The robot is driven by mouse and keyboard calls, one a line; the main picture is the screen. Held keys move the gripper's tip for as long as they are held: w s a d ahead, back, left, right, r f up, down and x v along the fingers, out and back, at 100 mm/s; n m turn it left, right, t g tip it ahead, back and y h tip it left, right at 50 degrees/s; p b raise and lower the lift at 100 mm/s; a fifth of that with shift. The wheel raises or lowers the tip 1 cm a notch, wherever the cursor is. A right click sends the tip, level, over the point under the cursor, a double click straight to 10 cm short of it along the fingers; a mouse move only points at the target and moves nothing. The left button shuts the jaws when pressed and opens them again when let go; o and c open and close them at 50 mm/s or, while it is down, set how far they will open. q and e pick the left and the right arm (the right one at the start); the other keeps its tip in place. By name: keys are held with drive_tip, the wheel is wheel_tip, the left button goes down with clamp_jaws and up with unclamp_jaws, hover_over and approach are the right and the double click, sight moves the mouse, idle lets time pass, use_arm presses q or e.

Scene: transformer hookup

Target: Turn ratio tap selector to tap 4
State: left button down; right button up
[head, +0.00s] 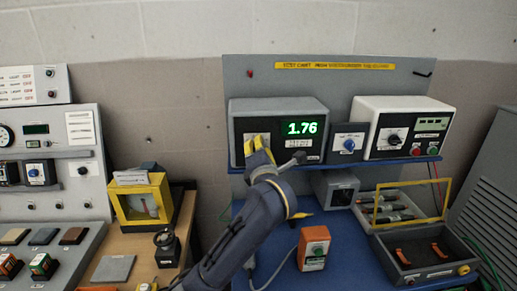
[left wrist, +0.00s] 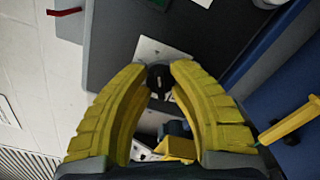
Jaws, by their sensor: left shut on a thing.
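The grey ratio meter box (head: 277,108) stands on the blue shelf of the test cart, its green display (head: 301,128) reading 1.76. My left gripper (head: 259,142) reaches up to the left part of its front and hides the knob there in the head view. In the left wrist view the black selector knob (left wrist: 159,77) with a pale pointer mark sits on a white plate (left wrist: 150,50). The yellow fingertips of my left gripper (left wrist: 158,73) close on either side of this knob. The tap numbers are too small or hidden to read. My right gripper is in neither view.
Right of the meter are a small dark box with a blue knob (head: 348,144) and a white unit with a black knob (head: 394,140). Below stand an orange-faced handheld box (head: 314,248) and a grey tray (head: 428,276). A yellow-framed box (head: 141,200) stands left.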

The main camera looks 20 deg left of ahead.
use_arm(q)
drive_tip(key=shift+r, duration=0.3)
drive_tip(key=c, duration=1.4)
unclamp_jaws()
drive_tip(key=shift+d, duration=0.15)
drive_tip(key=o, duration=0.3)
drive_tip(key=shift+f, duration=0.2)
drive_tip(key=shift+o, duration=0.2)
drive_tip(key=v, duration=1.2)
